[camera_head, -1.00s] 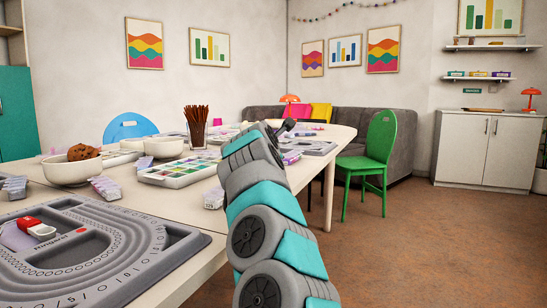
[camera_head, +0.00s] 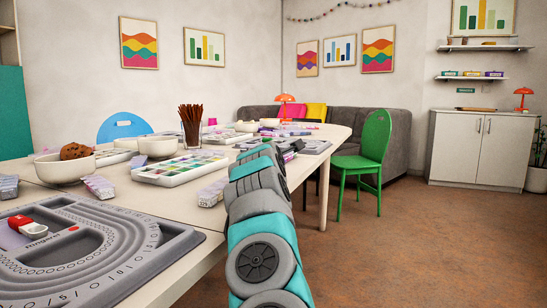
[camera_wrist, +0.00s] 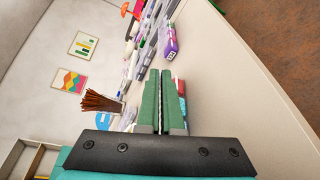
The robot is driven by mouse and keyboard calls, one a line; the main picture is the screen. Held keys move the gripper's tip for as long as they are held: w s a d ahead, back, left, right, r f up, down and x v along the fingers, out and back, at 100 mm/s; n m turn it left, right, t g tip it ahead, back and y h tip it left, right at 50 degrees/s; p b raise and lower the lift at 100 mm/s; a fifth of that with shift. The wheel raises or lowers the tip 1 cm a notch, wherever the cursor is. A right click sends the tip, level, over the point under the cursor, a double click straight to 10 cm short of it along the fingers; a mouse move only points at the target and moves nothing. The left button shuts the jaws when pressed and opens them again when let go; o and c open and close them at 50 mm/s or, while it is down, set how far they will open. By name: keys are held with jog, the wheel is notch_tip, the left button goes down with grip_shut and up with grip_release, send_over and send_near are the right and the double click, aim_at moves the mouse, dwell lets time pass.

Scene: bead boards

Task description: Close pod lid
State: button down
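I cannot tell for certain which thing is the pod. Several small pale lidded boxes stand on the table, including one near the middle (camera_head: 212,192) and one by the bowl (camera_head: 99,187). A purple labelled container (camera_wrist: 168,42) lies beyond my fingertips in the wrist view, apart from them. In the head view my own arm hides the gripper.
A grey bead board (camera_head: 150,285) with a small red-and-white item (camera_head: 28,226) lies at the near left. A bead tray (camera_head: 178,170), bowls (camera_head: 64,170) and a glass of brown sticks (camera_head: 191,128) crowd the table. A green chair (camera_head: 372,140) stands to the right.

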dwell(0.5)
jog(key=c, duration=1.1)
grip_release()
jog(key=shift+o, duration=0.2)
jog(key=shift+s, duration=0.1)
jog(key=shift+s+a+r, duration=0.2)
jog(key=shift+s+r, duration=0.05)
jog(key=shift+s, duration=1.1)
jog(key=shift+s+a+r, duration=0.1)
jog(key=shift+s+r, duration=0.05)
jog(key=shift+s, duration=0.85)
jog(key=shift+s+a+r, duration=0.1)
jog(key=shift+s, duration=0.85)
jog(key=shift+s+d, duration=0.1)
jog(key=shift+s, duration=0.35)
jog(key=shift+s, duration=0.1)
